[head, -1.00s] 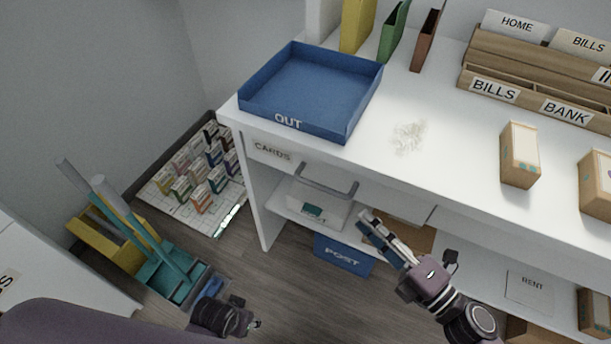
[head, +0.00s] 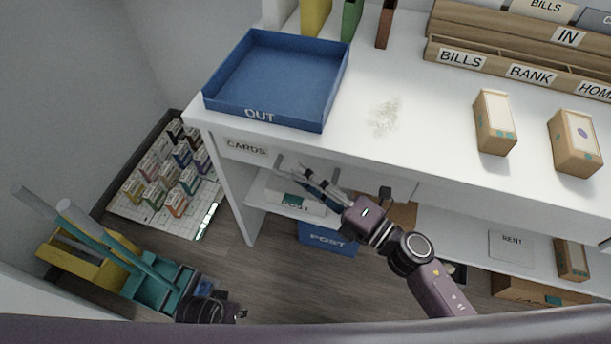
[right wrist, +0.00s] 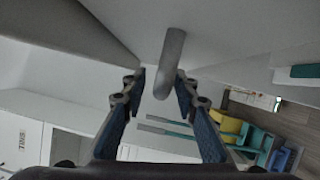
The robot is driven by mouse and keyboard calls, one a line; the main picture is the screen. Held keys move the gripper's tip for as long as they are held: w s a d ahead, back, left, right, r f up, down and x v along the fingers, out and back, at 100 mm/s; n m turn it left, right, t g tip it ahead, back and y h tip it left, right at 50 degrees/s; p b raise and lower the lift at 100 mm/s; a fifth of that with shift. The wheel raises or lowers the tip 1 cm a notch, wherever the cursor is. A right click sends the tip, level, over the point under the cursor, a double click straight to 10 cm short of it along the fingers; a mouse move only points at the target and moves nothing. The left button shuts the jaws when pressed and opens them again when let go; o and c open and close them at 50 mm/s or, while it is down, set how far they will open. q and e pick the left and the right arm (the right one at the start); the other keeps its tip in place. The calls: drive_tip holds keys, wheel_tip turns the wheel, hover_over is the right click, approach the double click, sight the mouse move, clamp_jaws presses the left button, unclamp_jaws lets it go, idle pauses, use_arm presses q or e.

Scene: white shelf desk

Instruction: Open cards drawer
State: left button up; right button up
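The cards drawer (head: 246,148) is under the desk top at its left end, with a CARDS label on its white front. Its front looks flush with the desk. A grey bar handle (right wrist: 171,62) shows in the right wrist view, in front of a white surface. My right gripper (head: 297,174) is at the handle, below the desk's front edge. In the right wrist view its two fingers (right wrist: 162,88) are apart, with the handle's end between their tips; I cannot tell contact. My left gripper (head: 222,308) is low at the left, dark and small; its fingers are unclear.
A blue OUT tray (head: 262,114) stands on the desk above the drawer. A blue POST box (head: 327,240) is below, near the lower shelf. Yellow and teal bins (head: 150,290) stand on the floor at left. Small boxes (head: 494,125) stand on the desk at right.

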clamp_jaws()
idle(0.5)
